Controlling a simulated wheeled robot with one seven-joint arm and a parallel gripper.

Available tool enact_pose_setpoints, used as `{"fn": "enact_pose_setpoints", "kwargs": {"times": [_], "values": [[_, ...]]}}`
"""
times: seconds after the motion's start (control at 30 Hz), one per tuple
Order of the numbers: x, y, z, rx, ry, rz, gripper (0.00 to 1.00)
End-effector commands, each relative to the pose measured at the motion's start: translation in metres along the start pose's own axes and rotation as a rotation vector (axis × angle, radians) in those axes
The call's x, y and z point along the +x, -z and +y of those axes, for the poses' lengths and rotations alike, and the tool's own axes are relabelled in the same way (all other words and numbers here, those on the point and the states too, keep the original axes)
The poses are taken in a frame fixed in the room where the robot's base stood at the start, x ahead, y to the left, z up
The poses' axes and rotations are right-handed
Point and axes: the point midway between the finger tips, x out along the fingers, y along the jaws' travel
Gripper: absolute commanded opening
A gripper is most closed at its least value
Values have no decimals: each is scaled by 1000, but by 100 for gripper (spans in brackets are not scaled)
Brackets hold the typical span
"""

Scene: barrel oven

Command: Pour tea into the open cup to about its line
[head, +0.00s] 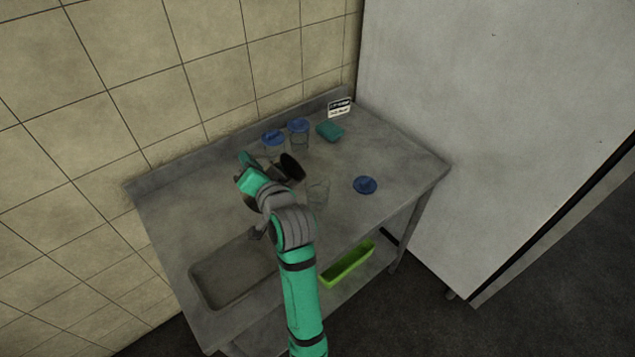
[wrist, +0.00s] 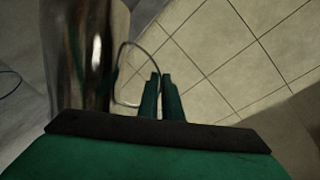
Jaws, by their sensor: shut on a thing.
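The open clear cup (head: 318,196) stands on the metal table, right of my gripper, with no lid on it. Its line and any tea in it are too faint to make out. My gripper (wrist: 161,90) is shut on the thin wire handle of a shiny metal pot (wrist: 85,55). In the head view the pot (head: 291,167) shows as a dark round shape beside my gripper, up and left of the cup. It looks tilted. My wrist partly hides it, and I cannot see any stream.
Two cups with blue lids (head: 273,138) (head: 298,125) stand behind the pot. A loose blue lid (head: 365,185) lies right of the open cup. A teal block (head: 330,131) and a small sign (head: 339,108) are at the back. A sunken basin (head: 215,285) is at front left; a green bin (head: 348,264) is below.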

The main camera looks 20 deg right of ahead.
Motion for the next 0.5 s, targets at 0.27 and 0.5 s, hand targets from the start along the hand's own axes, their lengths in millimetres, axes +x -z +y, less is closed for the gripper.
{"fn": "enact_pose_setpoints", "kwargs": {"times": [0.27,0.5], "values": [[-10,27,-8,159,65,14,0],[-15,39,-11,240,97,20,0]]}}
